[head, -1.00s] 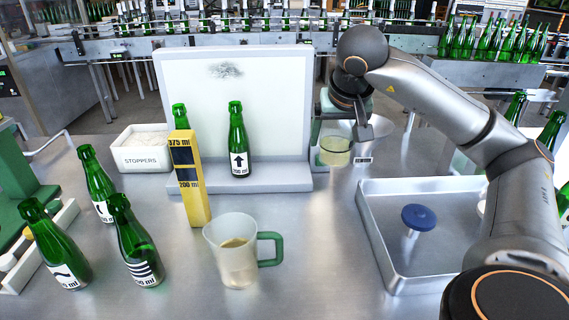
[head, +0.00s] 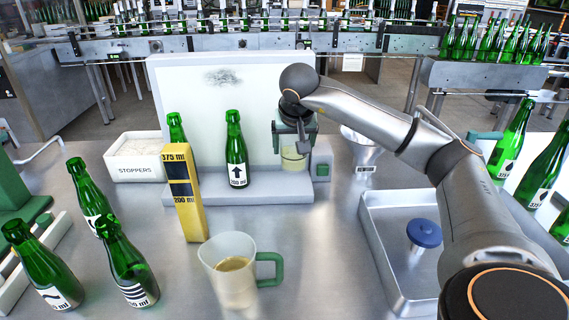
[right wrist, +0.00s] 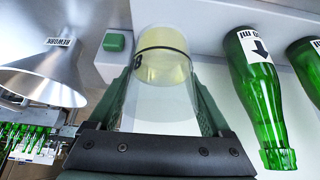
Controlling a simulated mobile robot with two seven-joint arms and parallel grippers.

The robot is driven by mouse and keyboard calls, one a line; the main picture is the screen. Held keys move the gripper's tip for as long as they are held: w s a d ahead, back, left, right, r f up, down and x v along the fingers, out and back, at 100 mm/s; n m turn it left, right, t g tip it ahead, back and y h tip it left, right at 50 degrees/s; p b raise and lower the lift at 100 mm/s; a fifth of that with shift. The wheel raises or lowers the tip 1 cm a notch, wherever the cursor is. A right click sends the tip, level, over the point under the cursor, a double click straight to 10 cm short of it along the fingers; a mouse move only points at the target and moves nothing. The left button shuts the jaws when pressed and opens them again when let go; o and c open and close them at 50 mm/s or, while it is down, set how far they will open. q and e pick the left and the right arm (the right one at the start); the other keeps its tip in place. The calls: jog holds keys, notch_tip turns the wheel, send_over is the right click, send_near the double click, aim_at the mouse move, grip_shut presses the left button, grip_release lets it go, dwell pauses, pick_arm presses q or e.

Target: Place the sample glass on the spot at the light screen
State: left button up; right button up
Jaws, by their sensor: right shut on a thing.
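The sample glass (head: 293,158), a clear glass with pale yellow liquid, is held in my right gripper (head: 294,142) at the right end of the light screen (head: 270,90). In the right wrist view the glass (right wrist: 162,85) sits between the two green fingers of the gripper (right wrist: 163,95). It is over or on the screen's ledge (head: 262,186); I cannot tell whether its base touches. The spot itself cannot be made out. A green bottle with an arrow label (head: 236,150) stands on the ledge left of the glass. My left gripper is out of view.
A grey box with a green button (head: 322,170) and a metal funnel (head: 362,150) are right of the glass. A yellow gauge (head: 187,195), a jug (head: 232,275) and several bottles stand left and in front. A tray (head: 372,230) with a blue-topped item lies right.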

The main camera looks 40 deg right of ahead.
aim_at(286, 155)
jog(key=w+f, duration=0.2)
jog(key=f, duration=0.1)
jog(key=shift+w+f, duration=0.2)
jog(key=shift+w, duration=0.2)
jog(key=shift+w+f, duration=0.1)
jog(key=shift+f, duration=1.5)
jog(key=shift+f, duration=0.15)
jog(key=o, duration=1.5)
jog(key=shift+r, duration=0.25)
jog(key=v, duration=1.2)
jog(key=shift+p, duration=0.3)
